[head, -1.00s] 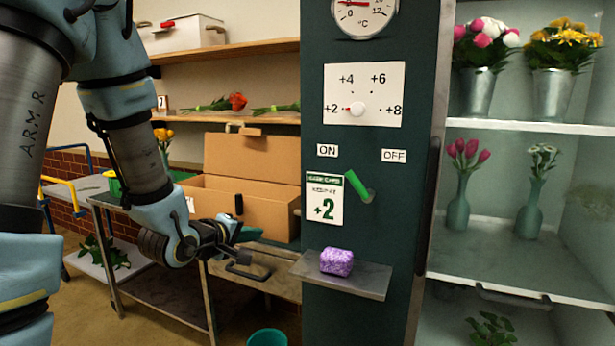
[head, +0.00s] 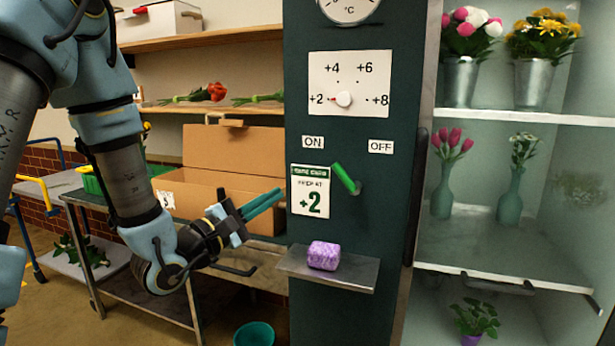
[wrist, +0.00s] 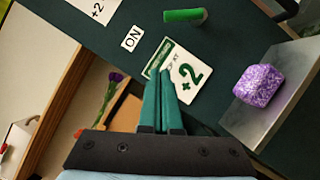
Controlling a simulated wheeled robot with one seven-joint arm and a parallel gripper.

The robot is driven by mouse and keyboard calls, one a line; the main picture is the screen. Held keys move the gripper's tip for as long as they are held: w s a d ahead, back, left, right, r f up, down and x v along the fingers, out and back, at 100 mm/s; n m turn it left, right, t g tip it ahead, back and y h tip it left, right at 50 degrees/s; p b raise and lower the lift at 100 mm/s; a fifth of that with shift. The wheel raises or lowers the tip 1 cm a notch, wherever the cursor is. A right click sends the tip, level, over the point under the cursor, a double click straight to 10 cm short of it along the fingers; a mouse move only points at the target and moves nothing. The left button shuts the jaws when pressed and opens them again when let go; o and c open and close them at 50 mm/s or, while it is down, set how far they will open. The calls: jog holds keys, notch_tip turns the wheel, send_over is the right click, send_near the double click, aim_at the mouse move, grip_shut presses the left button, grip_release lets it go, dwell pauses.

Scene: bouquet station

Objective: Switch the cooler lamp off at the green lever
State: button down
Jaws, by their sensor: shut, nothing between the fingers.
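The green lever (head: 345,178) is on the dark green panel (head: 390,230), below and between the ON label (head: 313,142) and the OFF label (head: 381,146). Its handle tilts up to the left, toward ON. It also shows at the top of the wrist view (wrist: 184,15). My gripper (head: 281,193) is shut and empty, its teal fingers pointing right, left of the lever and apart from it. In the wrist view the fingers (wrist: 164,72) reach toward the +2 card (wrist: 180,75).
A small shelf (head: 345,278) juts out below the lever with a purple block (head: 324,255) on it. A dial (head: 343,98) is above the labels. A cardboard box (head: 233,150) stands behind my gripper. Glass-sided shelves with flowers (head: 510,116) are at the right.

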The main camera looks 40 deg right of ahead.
aim_at(346, 175)
jog(key=p+x, duration=0.4)
jog(key=x, duration=0.6)
jog(key=shift+d+r, duration=0.2)
jog(key=shift+s+d+r+p, duration=0.15)
jog(key=shift+s+r+p, duration=0.1)
jog(key=shift+s, duration=0.3)
jog(key=shift+s+d+r+p, duration=0.1)
jog(key=shift+s+r+p, duration=0.15)
jog(key=shift+s, duration=0.3)
jog(key=shift+s+d+r+p, duration=0.15)
jog(key=shift+s+r+p, duration=0.1)
jog(key=shift+s, duration=0.3)
jog(key=shift+s+d+r+m, duration=0.15)
jog(key=shift+r+m, duration=0.1)
jog(key=shift+m, duration=0.25)
